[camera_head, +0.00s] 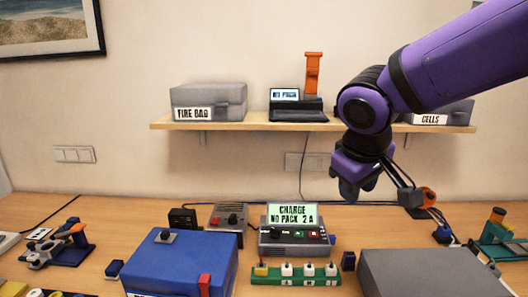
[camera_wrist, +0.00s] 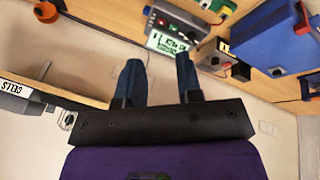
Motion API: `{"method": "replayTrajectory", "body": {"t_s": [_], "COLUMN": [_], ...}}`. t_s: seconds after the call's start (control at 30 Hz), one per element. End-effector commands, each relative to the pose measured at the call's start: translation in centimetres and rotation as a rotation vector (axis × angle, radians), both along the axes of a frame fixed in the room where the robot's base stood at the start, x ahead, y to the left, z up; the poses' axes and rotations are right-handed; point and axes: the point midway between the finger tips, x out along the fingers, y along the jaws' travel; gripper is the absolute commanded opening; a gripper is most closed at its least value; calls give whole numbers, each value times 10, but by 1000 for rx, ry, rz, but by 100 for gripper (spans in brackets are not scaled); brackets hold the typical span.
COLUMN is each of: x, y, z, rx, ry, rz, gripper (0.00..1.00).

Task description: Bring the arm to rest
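My purple arm (camera_head: 455,60) reaches in from the upper right in the head view, bent down at the wrist. My gripper (camera_head: 358,188) hangs in the air in front of the wall, below the shelf and above the table, to the upper right of the charger (camera_head: 291,238). The charger's screen reads "CHARGE NO PACK 2 A". In the wrist view my gripper (camera_wrist: 158,72) shows two blue fingers standing apart with nothing between them. The charger also shows beyond the fingers in that view (camera_wrist: 172,28).
A shelf (camera_head: 232,126) holds a grey "FIRE BAG" box (camera_head: 208,98), a small "NO PACK" device (camera_head: 297,107) and a "CELLS" box (camera_head: 437,114) partly behind my arm. On the table (camera_head: 100,222) are a blue box (camera_head: 172,266), a grey box (camera_head: 428,272) and a green strip (camera_head: 296,281).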

Motion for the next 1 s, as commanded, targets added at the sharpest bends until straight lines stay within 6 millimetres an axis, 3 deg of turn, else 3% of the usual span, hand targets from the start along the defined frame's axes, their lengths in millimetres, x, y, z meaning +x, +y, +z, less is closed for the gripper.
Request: {"method": "replayTrajectory", "body": {"t_s": [0.03, 0.1, 0.4, 0.7, 1.0], "x": [-9, -23, -92, -139, -144], "y": [-21, -44, -113, -135, -136], "z": [8, 16, 34, 35, 34], "rx": [31, 70, 234, 336, 346], "ry": [-7, -10, -59, -117, -122], "rz": [-50, -107, -321, -438, -448], "gripper": [33, 33, 33, 33, 33]}}
